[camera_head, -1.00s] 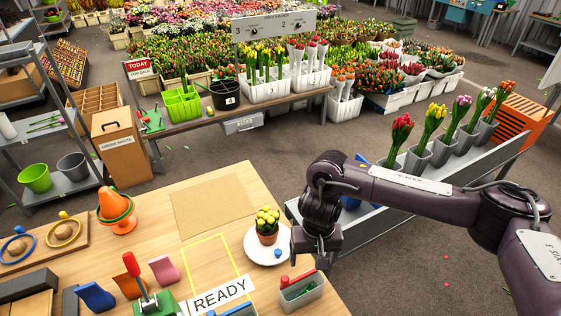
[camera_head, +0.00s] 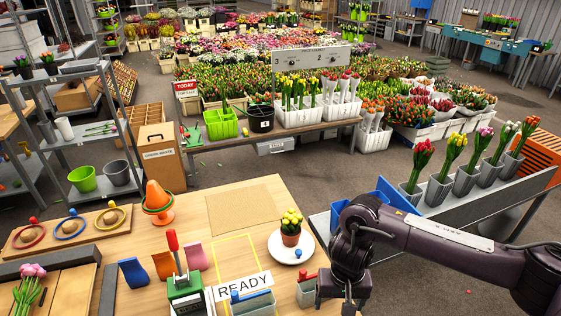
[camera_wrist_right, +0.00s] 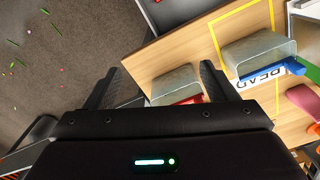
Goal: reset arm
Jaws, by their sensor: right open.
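My right arm comes in from the right in the head view. Its gripper (camera_head: 338,302) hangs low by the table's right edge, just right of a grey bin (camera_head: 306,292). The fingers point toward the table edge and the grey bin, which holds a red-handled item (camera_wrist_right: 190,100). My left gripper does not show in any view.
A pot of yellow tulips (camera_head: 291,238) stands on a white plate (camera_head: 272,246) near the gripper. A blue crate (camera_head: 396,199) and a sloped rack of tulip cups (camera_head: 500,203) lie beside my arm.

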